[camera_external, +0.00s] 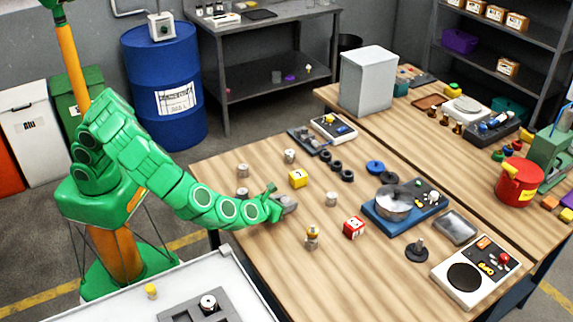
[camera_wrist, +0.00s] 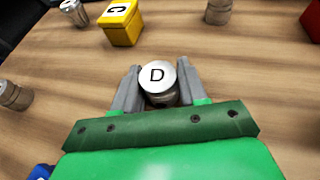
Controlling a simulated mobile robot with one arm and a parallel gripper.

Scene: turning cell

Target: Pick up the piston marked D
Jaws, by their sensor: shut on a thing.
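The piston marked D (camera_wrist: 157,78) is a round silvery piece with a black D on its pale top. It stands between the two grey fingers of my gripper (camera_wrist: 157,90) in the wrist view. The fingers touch it on both sides and are shut on it. In the external view my gripper (camera_external: 284,205) is low over the wooden table's left part, and the piston is mostly hidden there. I cannot tell whether the piston's base is on the table.
Other pistons stand nearby, one to the right (camera_external: 331,199) and one behind (camera_external: 290,156). A yellow cube (camera_external: 298,178) and a red cube (camera_external: 354,227) are close by. A brass-and-silver piece (camera_external: 312,238) stands in front. Bare wood lies between them.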

